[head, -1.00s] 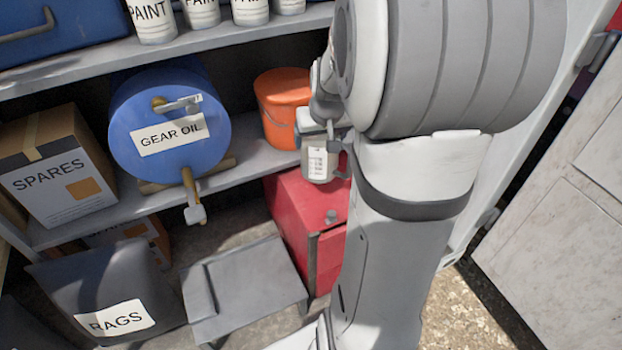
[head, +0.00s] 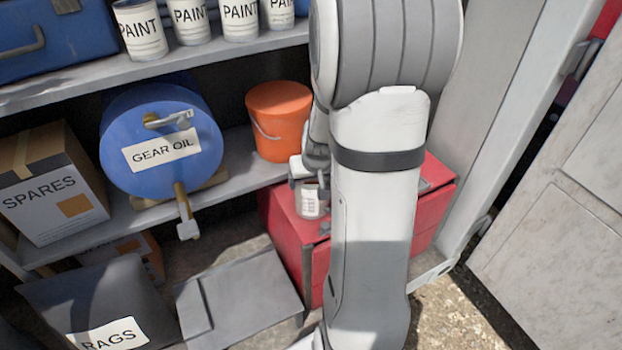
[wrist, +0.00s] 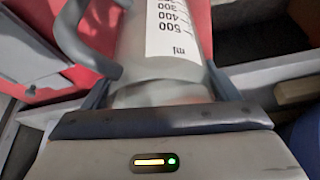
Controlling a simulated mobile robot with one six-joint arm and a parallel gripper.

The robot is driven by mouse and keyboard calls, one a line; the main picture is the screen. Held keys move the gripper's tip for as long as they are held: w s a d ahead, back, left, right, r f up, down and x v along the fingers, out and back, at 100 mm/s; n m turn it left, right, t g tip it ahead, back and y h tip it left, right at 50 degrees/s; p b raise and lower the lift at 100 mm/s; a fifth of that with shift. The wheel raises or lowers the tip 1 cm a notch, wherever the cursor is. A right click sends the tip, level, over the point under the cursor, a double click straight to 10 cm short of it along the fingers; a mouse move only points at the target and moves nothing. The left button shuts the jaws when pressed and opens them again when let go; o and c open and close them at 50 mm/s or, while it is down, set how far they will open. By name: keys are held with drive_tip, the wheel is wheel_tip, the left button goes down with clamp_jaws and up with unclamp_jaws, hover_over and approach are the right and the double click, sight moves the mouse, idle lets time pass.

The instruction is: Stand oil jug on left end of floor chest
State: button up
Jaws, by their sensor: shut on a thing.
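The oil jug (head: 311,201) is a small grey, see-through jug with a white scale label. In the head view it shows just left of my arm, in front of the red floor chest (head: 290,236). My gripper (head: 308,172) is shut on the jug, partly hidden by my arm. In the wrist view the jug (wrist: 160,62) sits between the fingers, with its handle at the left and red chest surface behind it. The chest's left end shows left of my arm and its right part on the other side. I cannot tell whether the jug touches the chest top.
A grey step stool (head: 235,300) is on the floor left of the chest. A dark rags bin (head: 95,300) stands at lower left.

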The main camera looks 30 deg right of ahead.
drive_tip(key=shift+f, duration=0.2)
drive_tip(key=o, duration=1.7)
drive_tip(key=shift+r, duration=0.1)
drive_tip(key=shift+o, duration=0.2)
drive_tip(key=shift+r, duration=0.1)
drive_tip(key=v, duration=1.2)
drive_tip(key=s+a+r+n+g+y, duration=0.1)
drive_tip(key=s+a+r+n, duration=0.2)
drive_tip(key=s+a, duration=0.9)
drive_tip(key=a, duration=0.2)
drive_tip(key=shift+s+a, duration=0.25)
drive_tip(key=shift+a, duration=0.15)
